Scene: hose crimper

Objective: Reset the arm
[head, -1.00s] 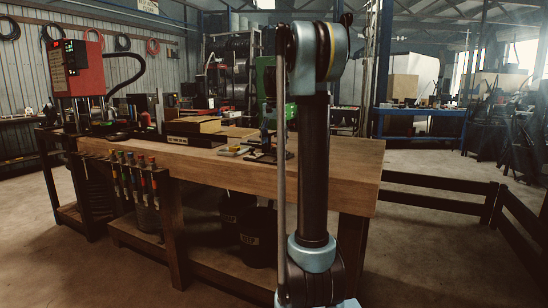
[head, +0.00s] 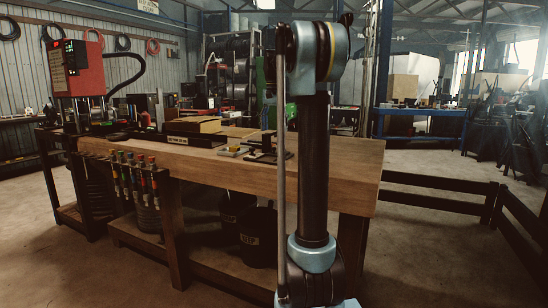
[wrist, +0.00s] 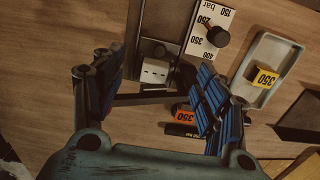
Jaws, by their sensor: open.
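My gripper (wrist: 160,88) is open in the wrist view, with blue-padded fingers spread wide above the wooden bench. Nothing is held between them. Below and between the fingers are a dark fixture with a white block (wrist: 155,71) and an orange tag marked 350 (wrist: 186,115), partly covered by the right finger. In the head view my upright arm (head: 314,165) stands in front of the bench; the gripper itself is not clearly visible there.
The bench (head: 330,157) carries a red machine (head: 76,68) at the left. In the wrist view, a pressure scale plate (wrist: 209,28) with a dark knob and a grey tray (wrist: 276,47) holding a yellow 350 tag (wrist: 264,77) lie to the right.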

